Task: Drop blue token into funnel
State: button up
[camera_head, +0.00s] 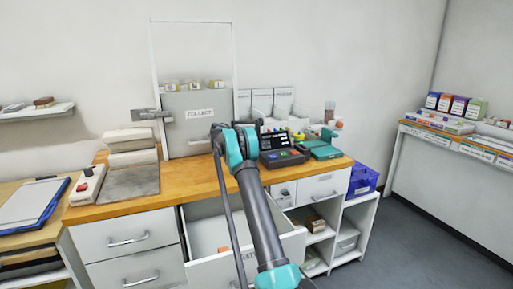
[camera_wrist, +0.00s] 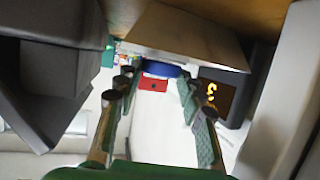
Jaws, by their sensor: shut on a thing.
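In the wrist view my gripper (camera_wrist: 156,78) has its two fingers to either side of a small blue piece (camera_wrist: 160,69), which looks like the blue token, held at the fingertips. A red piece (camera_wrist: 153,85) with a dark spot shows right beside the blue one; I cannot tell whether they touch. A dark grey angular, hollow-looking shape (camera_wrist: 50,75) fills the left of the wrist view; I cannot tell whether it is the funnel. No funnel can be made out in the head view, where my arm hides the gripper and the blue piece.
The wooden counter (camera_head: 115,205) carries a dark keypad device (camera_head: 282,158), a teal box (camera_head: 322,150) and a grey panel (camera_head: 190,115). A drawer (camera_head: 215,222) stands open below. A dark display with yellow marks (camera_wrist: 213,95) lies close to the right finger. A blue crate (camera_head: 363,180) stands right.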

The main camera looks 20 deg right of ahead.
jog(key=shift+f, duration=0.3)
jog(key=o, duration=1.1)
jog(key=shift+c, duration=0.2)
jog(key=shift+r, duration=0.1)
notch_tip(320, 180, up, 10)
jog(key=shift+s, duration=0.15)
